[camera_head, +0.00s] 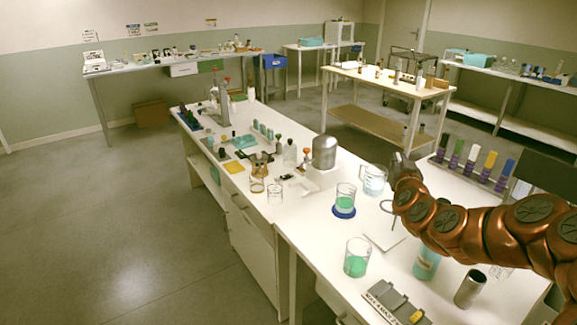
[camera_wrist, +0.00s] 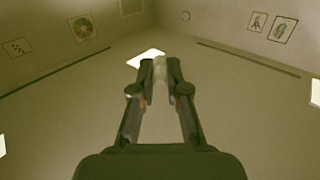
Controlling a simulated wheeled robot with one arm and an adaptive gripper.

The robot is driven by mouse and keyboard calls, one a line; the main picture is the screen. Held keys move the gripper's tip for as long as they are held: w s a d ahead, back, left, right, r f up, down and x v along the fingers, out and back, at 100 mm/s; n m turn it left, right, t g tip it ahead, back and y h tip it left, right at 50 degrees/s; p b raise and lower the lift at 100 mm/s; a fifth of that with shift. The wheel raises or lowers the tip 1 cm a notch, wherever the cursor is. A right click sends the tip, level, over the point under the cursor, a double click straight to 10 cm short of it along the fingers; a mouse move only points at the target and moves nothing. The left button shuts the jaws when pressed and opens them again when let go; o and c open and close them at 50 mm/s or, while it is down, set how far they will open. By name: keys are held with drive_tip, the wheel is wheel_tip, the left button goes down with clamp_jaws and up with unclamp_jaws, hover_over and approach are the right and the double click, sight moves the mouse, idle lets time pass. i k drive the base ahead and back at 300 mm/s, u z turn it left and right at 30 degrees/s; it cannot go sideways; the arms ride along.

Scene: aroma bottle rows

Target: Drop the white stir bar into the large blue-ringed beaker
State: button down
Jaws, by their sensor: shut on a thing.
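My gripper (camera_wrist: 160,66) shows in the wrist view with its two dark fingers shut on a small pale piece, the white stir bar (camera_wrist: 160,72), held between the tips. In the head view my copper arm reaches in from the right, and its end is by the clear beaker at the back; the fingers and the stir bar cannot be made out there. The blue-ringed beaker (camera_head: 345,194) stands upright on the white bench with green liquid in it and a dark blue ring (camera_head: 343,213) around its base. It is left of and below my arm's end in the picture.
Another beaker with green liquid (camera_head: 356,260) stands nearer, and a clear beaker (camera_head: 373,181) stands behind. A silver dome (camera_head: 324,152), a grey tray (camera_head: 392,303), a metal cylinder (camera_head: 468,290) and a rack of coloured tubes (camera_head: 471,165) are around.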

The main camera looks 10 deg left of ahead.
sight(343, 207)
drive_tip(key=u, duration=1.85)
drive_tip(key=i, duration=1)
